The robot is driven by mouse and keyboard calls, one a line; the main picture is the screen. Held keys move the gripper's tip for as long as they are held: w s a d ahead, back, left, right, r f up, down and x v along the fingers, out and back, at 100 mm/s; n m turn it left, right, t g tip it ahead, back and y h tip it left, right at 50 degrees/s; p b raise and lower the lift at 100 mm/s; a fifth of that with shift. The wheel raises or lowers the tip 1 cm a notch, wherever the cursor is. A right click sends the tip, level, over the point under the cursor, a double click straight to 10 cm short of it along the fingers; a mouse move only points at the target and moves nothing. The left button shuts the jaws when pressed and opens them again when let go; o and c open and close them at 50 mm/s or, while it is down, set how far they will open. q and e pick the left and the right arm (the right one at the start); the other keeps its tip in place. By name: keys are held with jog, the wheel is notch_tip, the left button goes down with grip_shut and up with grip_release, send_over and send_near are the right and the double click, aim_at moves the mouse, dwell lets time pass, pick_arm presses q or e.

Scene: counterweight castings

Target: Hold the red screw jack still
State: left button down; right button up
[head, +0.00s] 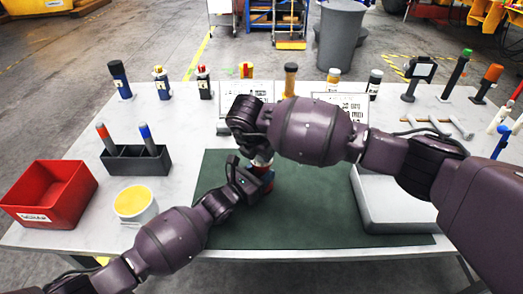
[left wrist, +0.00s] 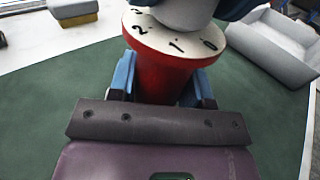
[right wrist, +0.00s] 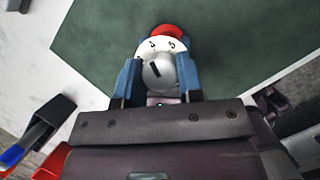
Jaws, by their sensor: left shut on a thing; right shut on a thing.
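The red screw jack (left wrist: 165,78) stands on the green mat (head: 310,210), with a white numbered dial (left wrist: 175,42) around its top. In the left wrist view my left gripper (left wrist: 168,85) is shut on its red body, one blue-padded finger on each side. In the right wrist view my right gripper (right wrist: 157,80) is shut from above on the grey knob (right wrist: 160,72) at the jack's top, over the dial. In the head view the jack (head: 262,170) is mostly hidden by both grippers.
A red bin (head: 50,195), a dark holder (head: 135,160) with two markers and a yellow-topped tub (head: 135,203) stand on the left. A grey box-like tray (head: 390,205) lies at right. Several bottles and tools line the back. The mat's front is clear.

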jog(key=o, duration=0.9)
jog(key=shift+r, duration=0.1)
jog(key=v, duration=1.1)
jog(key=shift+s+a+r, duration=0.1)
jog(key=shift+r, duration=0.3)
pick_arm(q)
jog(key=shift+c, duration=2.4)
grip_release()
